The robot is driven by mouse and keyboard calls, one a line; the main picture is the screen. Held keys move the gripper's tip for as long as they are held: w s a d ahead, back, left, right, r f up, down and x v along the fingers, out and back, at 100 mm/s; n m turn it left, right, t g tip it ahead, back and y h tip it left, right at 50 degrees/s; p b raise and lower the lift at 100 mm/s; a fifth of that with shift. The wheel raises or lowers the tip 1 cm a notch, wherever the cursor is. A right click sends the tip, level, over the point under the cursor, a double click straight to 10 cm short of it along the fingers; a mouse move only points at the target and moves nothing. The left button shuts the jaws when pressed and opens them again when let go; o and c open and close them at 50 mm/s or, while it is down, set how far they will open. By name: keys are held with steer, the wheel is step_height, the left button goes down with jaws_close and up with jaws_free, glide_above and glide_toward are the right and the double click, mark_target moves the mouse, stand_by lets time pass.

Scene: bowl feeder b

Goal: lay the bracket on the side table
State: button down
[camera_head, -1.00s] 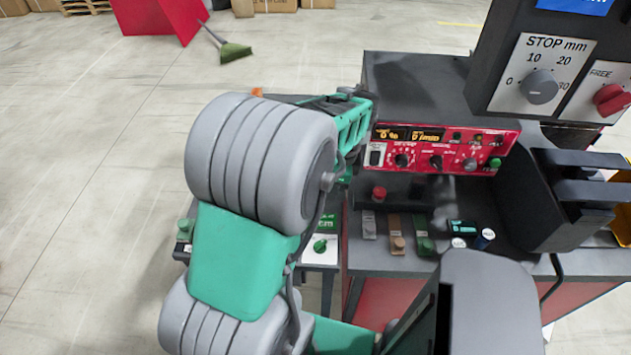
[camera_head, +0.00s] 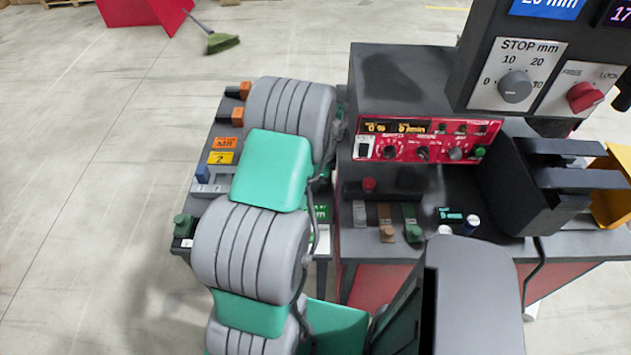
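I cannot pick out the bracket for certain in the head view. My gripper is not in view; my grey and green arm links hide the area around its end. A dark side table (camera_head: 196,212) stands left of the machine bench, partly covered by my arm. On it are a blue block on a grey plate (camera_head: 203,176), a green-knobbed piece (camera_head: 182,226), orange-and-black pieces (camera_head: 238,117) and orange and yellow labels (camera_head: 223,150). Whether anything is held is hidden.
The bench carries a red control panel (camera_head: 425,141), grey, brown and green knobbed pieces (camera_head: 386,222) and small cylinders (camera_head: 469,225). A dial box (camera_head: 515,85) overhangs the right. A dark angular fixture (camera_head: 530,200) stands below it. Open floor lies left.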

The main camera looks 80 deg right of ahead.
steer(key=shift+f+b, duration=0.3)
steer(key=shift+f, duration=0.05)
steer(key=shift+f, duration=0.2)
steer(key=c, duration=1.6)
jaws_free()
steer(key=shift+c, duration=0.2)
